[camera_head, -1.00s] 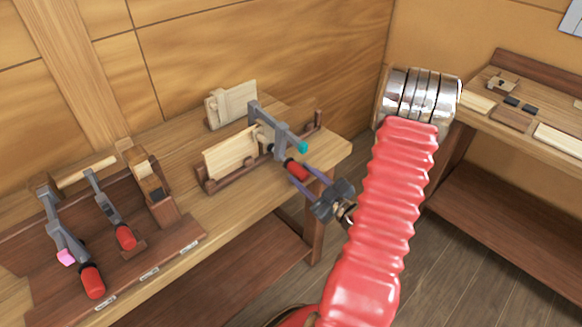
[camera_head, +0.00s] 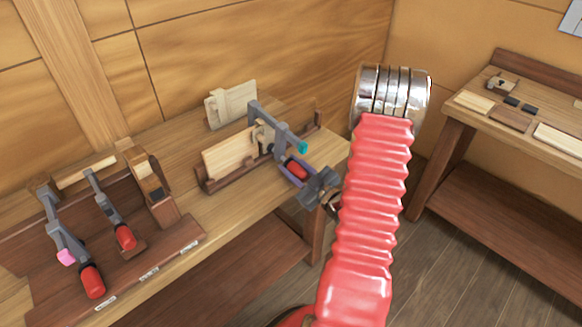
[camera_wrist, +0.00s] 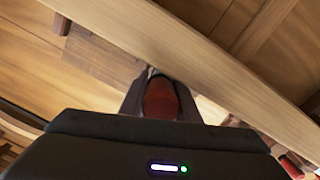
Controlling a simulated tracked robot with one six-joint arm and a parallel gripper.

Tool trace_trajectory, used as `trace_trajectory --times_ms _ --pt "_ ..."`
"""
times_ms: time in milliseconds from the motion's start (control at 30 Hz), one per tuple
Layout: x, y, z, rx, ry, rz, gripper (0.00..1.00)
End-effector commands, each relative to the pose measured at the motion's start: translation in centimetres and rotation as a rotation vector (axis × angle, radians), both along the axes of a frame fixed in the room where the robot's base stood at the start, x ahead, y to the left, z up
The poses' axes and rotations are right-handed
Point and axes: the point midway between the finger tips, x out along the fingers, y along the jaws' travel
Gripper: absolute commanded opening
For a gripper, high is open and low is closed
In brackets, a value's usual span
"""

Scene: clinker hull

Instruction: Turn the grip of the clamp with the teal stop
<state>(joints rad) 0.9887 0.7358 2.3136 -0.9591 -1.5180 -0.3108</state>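The clamp with the teal stop (camera_head: 303,147) is a grey bar clamp set across a light wooden board (camera_head: 232,150) at the right part of the left bench. Its red grip (camera_head: 296,168) points toward my arm. My gripper (camera_head: 292,172) has one finger on each side of this grip. In the wrist view the red grip (camera_wrist: 161,98) stands between the two dark fingers, with no clear gap beside it. I cannot tell whether the fingers press on it. The grip's far end and the clamp jaw are mostly hidden in the wrist view.
A clamp with a pink stop (camera_head: 65,257) and another red-gripped clamp (camera_head: 125,236) lie on a rack at the left. A wooden plane-like block (camera_head: 150,185) stands beside them. A second bench (camera_head: 465,122) is at the right, with floor between.

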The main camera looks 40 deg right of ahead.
Motion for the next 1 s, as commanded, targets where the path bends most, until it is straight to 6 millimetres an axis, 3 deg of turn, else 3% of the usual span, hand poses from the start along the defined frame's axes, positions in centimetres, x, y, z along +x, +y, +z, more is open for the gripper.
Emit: trace_trajectory --times_ms 300,567,1000 --pt "-0.01 0.04 -0.02 0.0 0.0 0.001 0.07" --pt "-0.01 0.06 -0.01 0.055 0.001 0.01 0.07" --pt "-0.02 0.1 -0.05 0.325 0.008 0.043 0.07"
